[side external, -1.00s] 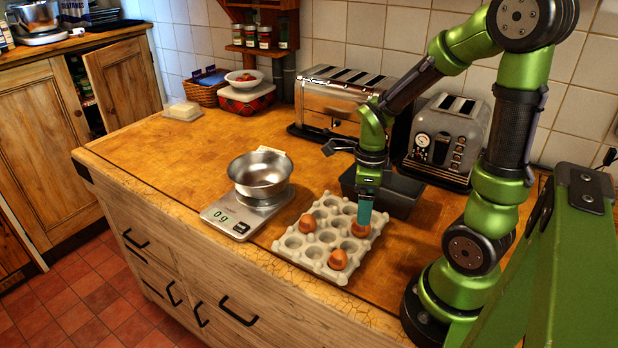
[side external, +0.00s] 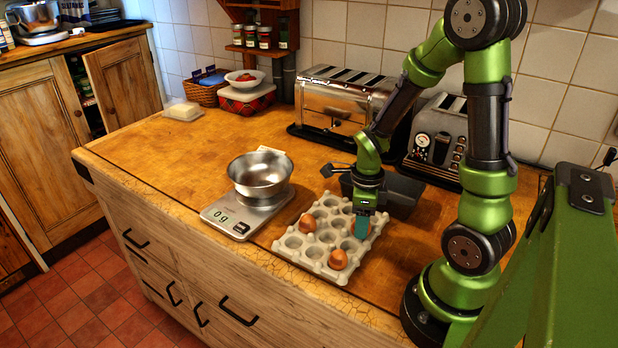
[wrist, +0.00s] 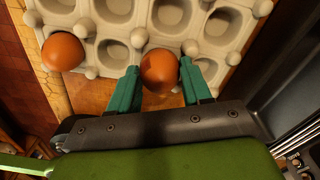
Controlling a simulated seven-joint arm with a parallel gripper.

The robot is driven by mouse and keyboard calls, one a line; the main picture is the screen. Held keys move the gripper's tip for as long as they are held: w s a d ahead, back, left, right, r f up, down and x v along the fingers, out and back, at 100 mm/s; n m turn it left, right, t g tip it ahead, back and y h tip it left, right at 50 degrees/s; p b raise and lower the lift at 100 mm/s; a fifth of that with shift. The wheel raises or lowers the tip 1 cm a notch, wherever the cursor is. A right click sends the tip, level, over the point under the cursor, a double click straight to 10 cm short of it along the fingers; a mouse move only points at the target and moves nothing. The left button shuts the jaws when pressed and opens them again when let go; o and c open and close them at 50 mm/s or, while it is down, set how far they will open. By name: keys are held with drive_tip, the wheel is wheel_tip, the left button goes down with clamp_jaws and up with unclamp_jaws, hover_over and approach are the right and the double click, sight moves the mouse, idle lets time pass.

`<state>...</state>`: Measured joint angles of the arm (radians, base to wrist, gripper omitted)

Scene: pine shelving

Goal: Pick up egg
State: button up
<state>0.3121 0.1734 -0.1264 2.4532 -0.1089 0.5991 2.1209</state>
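A grey egg tray (side external: 312,252) with several empty cups sits on the wooden counter and holds brown eggs. One egg (wrist: 160,71) lies between the two teal fingers of my gripper (wrist: 160,66) at the tray's edge; in the side view the fingers mostly hide it. My gripper (side external: 362,226) points down with one finger on each side of this egg. The fingers look open and close to its sides; firm contact is not clear. A second egg (side external: 307,223) and a third egg (side external: 338,259) sit in other cups. One of these also shows in the wrist view (wrist: 62,52).
A kitchen scale (side external: 236,220) with a metal bowl (side external: 260,173) stands left of the tray. A dark bin (side external: 400,196) is right behind my gripper, with two toasters (side external: 340,97) (side external: 437,140) further back.

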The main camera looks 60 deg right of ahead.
drive_tip(key=shift+r, duration=0.15)
wheel_tip(320, 180, up, 9)
drive_tip(key=shift+w+r, duration=0.1)
drive_tip(key=w+r, duration=0.3)
drive_tip(key=w, duration=0.5)
drive_tip(key=w+r, duration=0.4)
drive_tip(key=w, duration=0.3)
drive_tip(key=w+f, duration=0.2)
drive_tip(key=w, duration=1.2)
drive_tip(key=shift+w+f, duration=0.2)
drive_tip(key=shift+f, duration=0.05)
wheel_tip(320, 180, down, 7)
idle(1.0)
drive_tip(key=shift+f, duration=1.85)
idle(1.0)
